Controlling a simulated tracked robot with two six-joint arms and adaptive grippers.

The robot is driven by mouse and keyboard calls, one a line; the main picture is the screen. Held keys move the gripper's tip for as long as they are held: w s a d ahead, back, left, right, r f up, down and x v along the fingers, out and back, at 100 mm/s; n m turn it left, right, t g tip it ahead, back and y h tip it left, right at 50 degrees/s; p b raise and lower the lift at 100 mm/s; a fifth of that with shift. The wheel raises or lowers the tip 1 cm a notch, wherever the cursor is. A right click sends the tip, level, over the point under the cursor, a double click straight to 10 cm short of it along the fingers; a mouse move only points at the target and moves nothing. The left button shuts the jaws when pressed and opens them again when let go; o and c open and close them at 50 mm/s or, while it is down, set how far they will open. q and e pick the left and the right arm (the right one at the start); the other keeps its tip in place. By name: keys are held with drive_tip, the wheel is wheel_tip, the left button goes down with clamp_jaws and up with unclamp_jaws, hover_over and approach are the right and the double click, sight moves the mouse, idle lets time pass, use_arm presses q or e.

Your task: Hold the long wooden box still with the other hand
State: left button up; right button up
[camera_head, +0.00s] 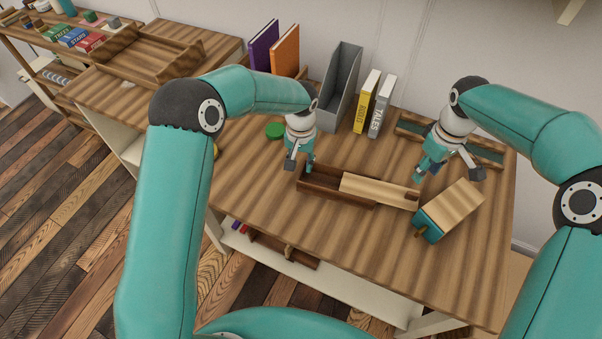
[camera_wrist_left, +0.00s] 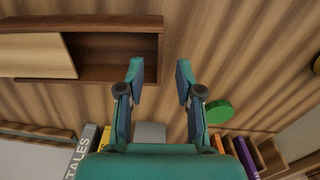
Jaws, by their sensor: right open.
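The long wooden box (camera_head: 337,198) lies on the table with a pale sliding lid (camera_head: 375,189) over its right part. Its left part is uncovered and looks empty. The box also shows in the left wrist view (camera_wrist_left: 110,75). My left gripper (camera_head: 299,166) is over the box's left end, fingers pointing down. In the left wrist view the left gripper (camera_wrist_left: 159,70) is open, with the box's end wall between the lines of its two fingers; I cannot tell if they touch it. My right gripper (camera_head: 450,174) is open and empty above the table, behind the lid's right end.
A pale wooden block with a teal end (camera_head: 460,206) stands right of the box. A long tray (camera_head: 483,152) lies behind my right gripper. The table's front left is clear.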

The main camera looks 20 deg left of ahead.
sight(301, 171)
use_arm(q)
drive_tip(key=shift+f, duration=3.15)
clamp_jaws()
